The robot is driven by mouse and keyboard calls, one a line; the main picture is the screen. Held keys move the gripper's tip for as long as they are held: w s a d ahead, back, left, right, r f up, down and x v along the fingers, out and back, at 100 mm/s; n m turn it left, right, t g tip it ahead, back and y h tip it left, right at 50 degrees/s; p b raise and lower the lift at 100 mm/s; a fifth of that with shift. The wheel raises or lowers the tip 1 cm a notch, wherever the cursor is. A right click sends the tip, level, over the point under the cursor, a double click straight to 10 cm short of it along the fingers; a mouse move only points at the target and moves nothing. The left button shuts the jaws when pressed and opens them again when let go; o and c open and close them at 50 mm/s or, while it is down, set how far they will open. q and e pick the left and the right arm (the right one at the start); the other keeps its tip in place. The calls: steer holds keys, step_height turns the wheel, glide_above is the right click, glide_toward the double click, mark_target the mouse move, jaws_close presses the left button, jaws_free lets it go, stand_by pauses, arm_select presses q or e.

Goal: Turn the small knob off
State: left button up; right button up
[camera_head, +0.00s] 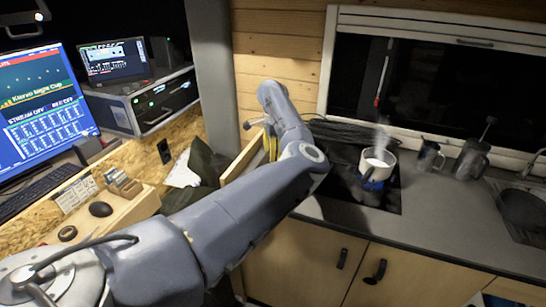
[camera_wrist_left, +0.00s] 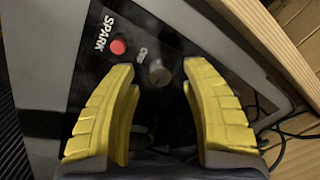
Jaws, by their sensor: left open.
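The small round knob (camera_wrist_left: 157,72) sits on a dark panel (camera_wrist_left: 85,100) in the left wrist view, beside an "OFF" label. My left gripper (camera_wrist_left: 160,68) is open, with its yellow fingertips on either side of the knob and a gap to each. Whether the fingers are level with the knob or above it I cannot tell. In the head view my left arm reaches across the middle, and a bit of a yellow finger (camera_head: 271,146) shows behind it. The arm hides the knob there.
A red button (camera_wrist_left: 118,46) marked "SPARK" lies left of the knob. A wooden edge (camera_wrist_left: 268,50) runs close to the right finger. Two dark mugs (camera_head: 428,156) stand further right.

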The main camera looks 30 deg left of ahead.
arm_select(q)
steer(key=shift+f, duration=0.9)
steer(key=shift+c, duration=0.4)
